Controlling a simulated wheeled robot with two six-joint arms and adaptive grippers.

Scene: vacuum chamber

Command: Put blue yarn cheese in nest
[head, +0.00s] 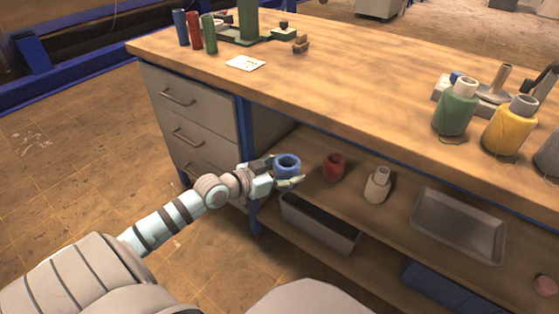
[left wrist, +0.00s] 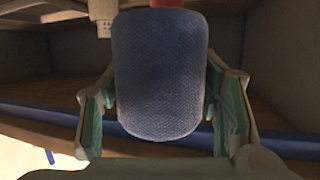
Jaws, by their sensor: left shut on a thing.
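The blue yarn cheese (head: 287,172) is a short upright cylinder with a hole in its top. My left gripper (head: 282,178) is shut on it, at the front edge of the shelf under the workbench top. In the left wrist view the blue cheese (left wrist: 160,75) fills the space between the two fingers, one on each side. I cannot tell whether its base touches the shelf. No thing in view is clearly the nest. My right gripper is not in view.
A grey bin (head: 318,222) sits below. Green (head: 456,108) and yellow (head: 509,122) spools stand on the bench top (head: 350,90).

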